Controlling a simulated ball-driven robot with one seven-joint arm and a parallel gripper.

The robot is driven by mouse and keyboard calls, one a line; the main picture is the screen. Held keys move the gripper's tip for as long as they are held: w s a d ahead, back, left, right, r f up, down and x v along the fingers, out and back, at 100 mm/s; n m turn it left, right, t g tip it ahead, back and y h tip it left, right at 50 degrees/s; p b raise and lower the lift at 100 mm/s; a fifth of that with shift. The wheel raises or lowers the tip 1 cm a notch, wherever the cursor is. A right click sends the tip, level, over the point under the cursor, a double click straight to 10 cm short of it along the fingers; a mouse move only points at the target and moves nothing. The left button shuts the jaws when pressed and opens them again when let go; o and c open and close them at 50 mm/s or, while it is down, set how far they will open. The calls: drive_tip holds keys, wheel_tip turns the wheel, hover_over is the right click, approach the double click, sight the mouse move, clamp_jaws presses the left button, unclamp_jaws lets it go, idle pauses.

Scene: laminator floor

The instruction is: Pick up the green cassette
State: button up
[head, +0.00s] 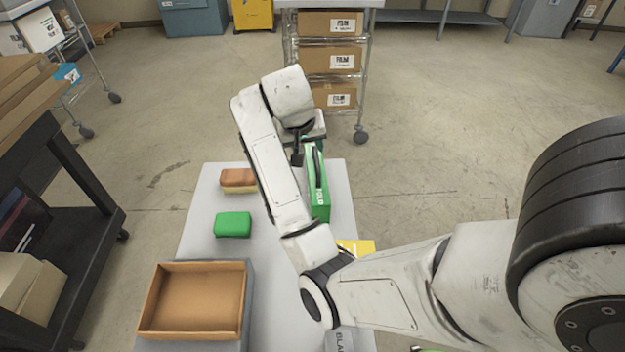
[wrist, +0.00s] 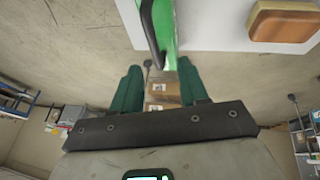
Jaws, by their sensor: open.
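The green cassette (head: 320,190) is a tall narrow green box with white lettering and a black handle on top. It stands upright on the grey table (head: 195,215), partly behind my arm. In the wrist view the green cassette (wrist: 166,28) shows at the top, its black handle on its left side. My gripper (head: 300,150) is at the far end of the cassette, near its top. In the wrist view my gripper (wrist: 158,82) has two green fingers spread apart with nothing between them. I cannot tell whether a finger touches the handle.
A smaller green block (head: 233,224) and a brown-topped block (head: 238,180) lie left on the table. An open brown box (head: 195,300) stands at the near left. A yellow item (head: 357,246) is partly behind my arm. A wheeled rack with film cartons (head: 331,60) stands beyond the table.

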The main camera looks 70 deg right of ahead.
sight(316, 158)
drive_tip(key=shift+s+p+x, duration=0.25)
drive_tip(key=shift+p+x, duration=0.05)
drive_tip(key=shift+x, duration=1.45)
drive_tip(key=shift+s+p+x, duration=0.2)
drive_tip(key=shift+p+x, duration=0.05)
drive_tip(key=shift+x, duration=1.45)
clamp_jaws()
drive_tip(key=shift+r, duration=0.1)
